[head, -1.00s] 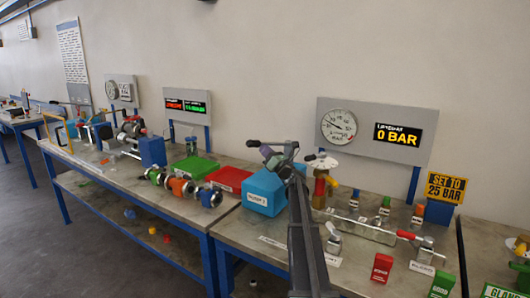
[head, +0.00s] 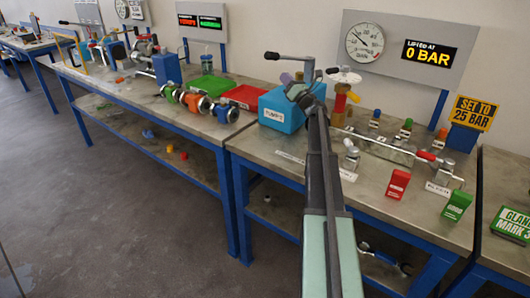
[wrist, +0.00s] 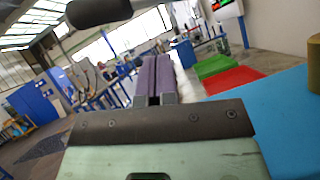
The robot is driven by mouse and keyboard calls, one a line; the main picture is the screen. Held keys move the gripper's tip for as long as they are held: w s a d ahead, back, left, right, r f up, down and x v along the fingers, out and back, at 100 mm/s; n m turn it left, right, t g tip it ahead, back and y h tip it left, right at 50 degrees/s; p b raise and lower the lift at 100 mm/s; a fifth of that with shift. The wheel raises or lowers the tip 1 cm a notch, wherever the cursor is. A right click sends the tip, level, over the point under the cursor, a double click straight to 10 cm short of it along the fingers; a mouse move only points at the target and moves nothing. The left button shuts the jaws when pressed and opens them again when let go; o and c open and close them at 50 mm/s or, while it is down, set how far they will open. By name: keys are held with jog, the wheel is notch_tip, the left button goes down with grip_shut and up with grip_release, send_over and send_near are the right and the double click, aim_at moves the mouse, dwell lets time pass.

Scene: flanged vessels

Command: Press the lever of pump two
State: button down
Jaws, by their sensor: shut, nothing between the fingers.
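The blue pump box (head: 285,108) stands on the bench, its front label apparently reading PUMP 2. Its lever rises above it, with a black grip (head: 272,55) at the left end of a rod. My gripper (head: 288,78) is just above the box, lower in the picture than the grip. In the wrist view, my purple fingers (wrist: 152,80) are together with nothing between them. The black grip (wrist: 100,12) shows at the top left there, apart from the fingertips. The blue box (wrist: 275,120) fills the right side. My arm hides the rod's lower end.
A brass valve with a white handwheel (head: 343,76) stands right of the box. A red tray (head: 243,97) and a green tray (head: 208,87) lie left. A gauge panel (head: 402,50) reads 0 BAR. Flanged fittings (head: 200,103) line the bench's front left.

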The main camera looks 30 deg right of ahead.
jog(key=b+v, duration=0.4)
jog(key=v, duration=0.5)
jog(key=s+a+f+n+g+y+p, duration=0.1)
jog(key=a+f+n+g, duration=0.3)
jog(key=a+n, duration=0.2)
jog(key=s+a+f+n+g+y+p, duration=0.1)
jog(key=s+a+f+n+g, duration=0.1)
jog(key=a+f+n+g, duration=0.2)
jog(key=s+a+f+n+g+y+p, duration=0.1)
jog(key=a+f+n+g, duration=0.3)
jog(key=a+n, duration=0.5)
jog(key=shift+s+a+n, duration=0.15)
jog(key=shift+s+n, duration=0.2)
jog(key=shift+n, duration=0.45)
jog(key=shift+s+a+f+n+g, duration=0.2)
jog(key=shift+a+f+n+g, duration=0.1)
jog(key=shift+a, duration=0.1)
